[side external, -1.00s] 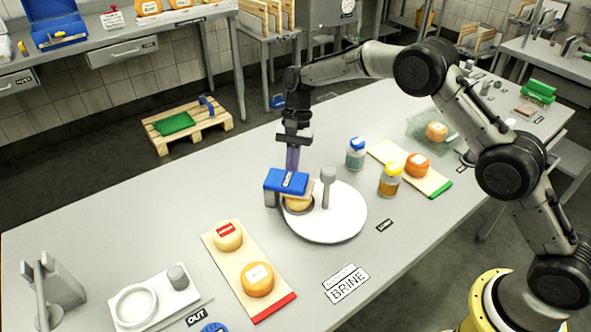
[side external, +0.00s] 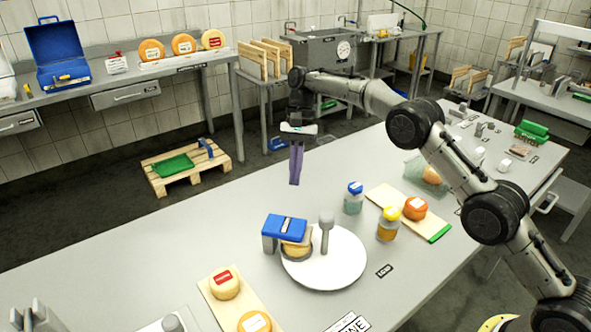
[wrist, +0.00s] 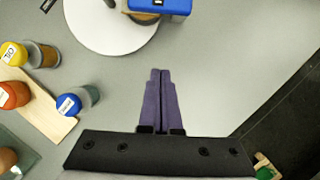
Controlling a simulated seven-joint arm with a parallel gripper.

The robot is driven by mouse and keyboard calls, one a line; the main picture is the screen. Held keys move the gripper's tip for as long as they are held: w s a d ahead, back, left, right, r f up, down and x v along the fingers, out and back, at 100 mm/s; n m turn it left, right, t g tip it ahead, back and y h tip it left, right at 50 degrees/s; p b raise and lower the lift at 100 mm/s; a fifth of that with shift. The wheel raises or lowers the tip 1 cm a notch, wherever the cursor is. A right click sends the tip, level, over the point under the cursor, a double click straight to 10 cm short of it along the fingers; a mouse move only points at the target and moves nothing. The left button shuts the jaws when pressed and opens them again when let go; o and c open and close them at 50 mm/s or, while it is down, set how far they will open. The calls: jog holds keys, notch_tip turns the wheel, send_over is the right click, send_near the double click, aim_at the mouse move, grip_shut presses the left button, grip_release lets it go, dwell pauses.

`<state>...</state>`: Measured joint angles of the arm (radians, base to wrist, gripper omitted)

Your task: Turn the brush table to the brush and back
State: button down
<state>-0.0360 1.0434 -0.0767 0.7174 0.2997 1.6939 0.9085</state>
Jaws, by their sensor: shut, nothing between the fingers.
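The brush table is a round white turntable (side external: 345,268) with a grey upright post (side external: 326,232) standing on it. A blue-topped brush (side external: 285,228) on a grey stand is at its left edge. A yellow cheese wheel (side external: 296,248) sits on the turntable against the brush; the brush partly hides it. In the wrist view the turntable (wrist: 105,35) and the blue brush top (wrist: 160,6) show at the top, cut off by the frame. My gripper (side external: 295,182) has purple fingers, shut and empty, above the table behind the brush. The closed fingers (wrist: 160,75) also show in the wrist view.
A blue-lidded jar (side external: 353,200) and a yellow-lidded jar (side external: 388,226) stand right of the turntable. Beyond them is a board (side external: 437,228) with an orange cheese (side external: 415,208). Another board with cheeses (side external: 210,292) lies front left. The tabletop left of the brush is clear.

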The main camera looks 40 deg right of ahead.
jog(key=shift+r, duration=2.45)
jog(key=s+a+r+m+t+h, duration=0.1)
jog(key=s+a+m+t+h, duration=0.35)
jog(key=s+a+m, duration=1)
jog(key=s+a+m+t+h, duration=0.5)
jog(key=a+m, duration=0.4)
jog(key=m, duration=1.3)
jog(key=shift+n+g+h, duration=0.25)
jog(key=shift+n, duration=0.3)
jog(key=w+d+f, duration=0.1)
jog(key=f, duration=0.3)
jog(key=w+d+f, duration=0.1)
jog(key=d+f, duration=0.1)
jog(key=f, duration=0.3)
jog(key=w+d+f, duration=0.1)
jog(key=d+f, duration=0.1)
jog(key=f, duration=0.3)
jog(key=shift+w+f, duration=0.15)
jog(key=shift+f, duration=0.1)
jog(key=shift+w+d+f, duration=0.2)
jog(key=shift+w+d, duration=0.95)
jog(key=shift+d, duration=0.1)
jog(key=shift+w+d, duration=0.4)
